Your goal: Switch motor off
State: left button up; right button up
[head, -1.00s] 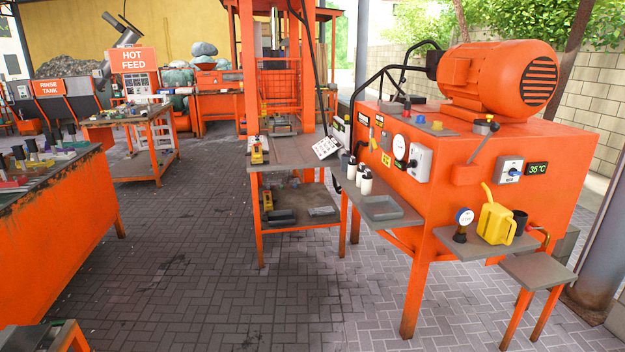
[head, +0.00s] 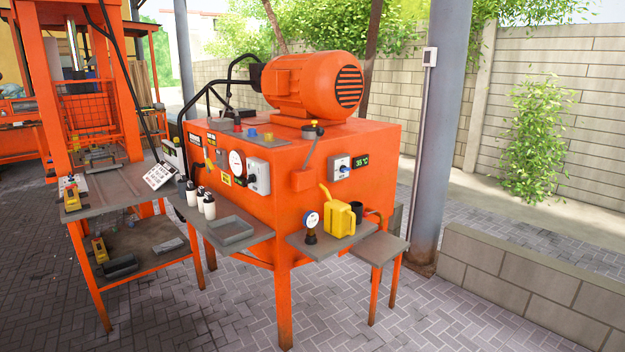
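The large orange motor (head: 318,83) with a black vented end sits on top of an orange power unit (head: 350,208). On the unit's front are a grey box with a dark rotary knob (head: 258,177), beside a white round gauge (head: 236,163). Farther right is a grey box with a blue knob (head: 341,168), next to a green display (head: 362,160) reading about 35 °C. A lever (head: 312,140) stands between them. Which control belongs to the motor cannot be told. Neither of my grippers is in view.
Grey shelves on the unit's front hold white bottles (head: 202,200), a grey tray (head: 231,230), a small gauge (head: 311,226) and a yellow can (head: 341,219). An orange press (head: 85,100) stands at left. A low block wall (head: 530,285) is at right. Paved floor in front is clear.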

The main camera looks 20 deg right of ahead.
aim_at(252, 178)
jog(key=u, duration=0.95)
jog(key=i, duration=3)
jog(key=z, duration=3.65)
